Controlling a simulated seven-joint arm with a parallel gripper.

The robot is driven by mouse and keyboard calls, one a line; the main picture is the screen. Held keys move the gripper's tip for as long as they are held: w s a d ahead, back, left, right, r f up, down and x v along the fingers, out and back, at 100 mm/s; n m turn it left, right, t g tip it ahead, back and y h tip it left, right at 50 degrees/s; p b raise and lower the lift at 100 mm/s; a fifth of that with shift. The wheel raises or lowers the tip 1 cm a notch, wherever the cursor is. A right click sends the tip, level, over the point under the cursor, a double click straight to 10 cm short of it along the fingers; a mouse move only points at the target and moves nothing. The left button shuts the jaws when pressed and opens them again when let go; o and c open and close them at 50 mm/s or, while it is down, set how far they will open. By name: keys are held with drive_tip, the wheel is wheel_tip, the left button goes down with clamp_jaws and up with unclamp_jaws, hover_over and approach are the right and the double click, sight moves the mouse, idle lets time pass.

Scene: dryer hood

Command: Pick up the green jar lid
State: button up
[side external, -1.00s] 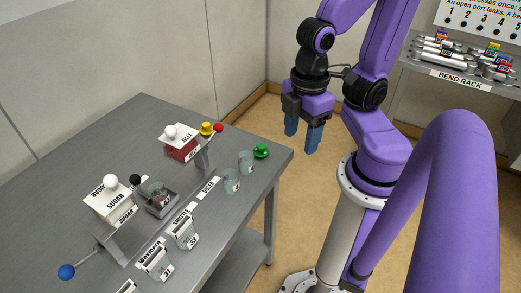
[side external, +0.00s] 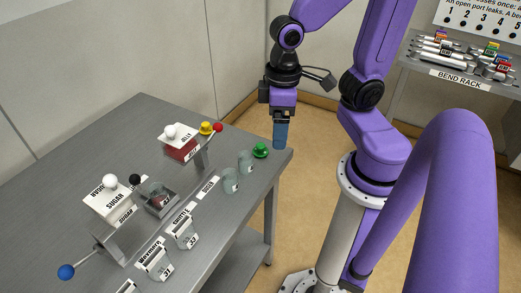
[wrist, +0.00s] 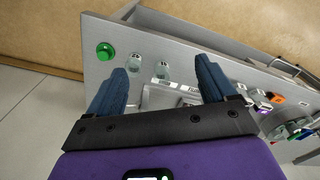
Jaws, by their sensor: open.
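The green jar lid (side external: 261,151) lies on the steel table near its right corner, beside two glass jars. In the wrist view the green jar lid (wrist: 105,51) is at the upper left, left of and beyond the left finger. My gripper (side external: 280,140) hangs above and to the right of the lid, fingers pointing down, apart from it. In the wrist view my gripper (wrist: 165,78) has its two blue fingers spread wide with nothing between them. In the side view one finger hides the other.
Two glass jars (side external: 231,180) (side external: 246,161) stand close left of the lid. A red jelly box (side external: 181,143), a yellow lid (side external: 206,128) and a sugar box (side external: 112,200) stand farther left. The bend rack (side external: 460,77) is at the right.

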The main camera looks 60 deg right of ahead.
drive_tip(key=w+d+f+m, duration=0.2)
drive_tip(key=w+d+m, duration=0.2)
drive_tip(key=w+m, duration=0.4)
drive_tip(key=m, duration=1.3)
hover_over(261, 145)
wheel_tip(261, 145, down, 2)
drive_tip(key=shift+w+f, duration=0.1)
drive_tip(key=shift+f, duration=8.35)
drive_tip(key=c, duration=1.1)
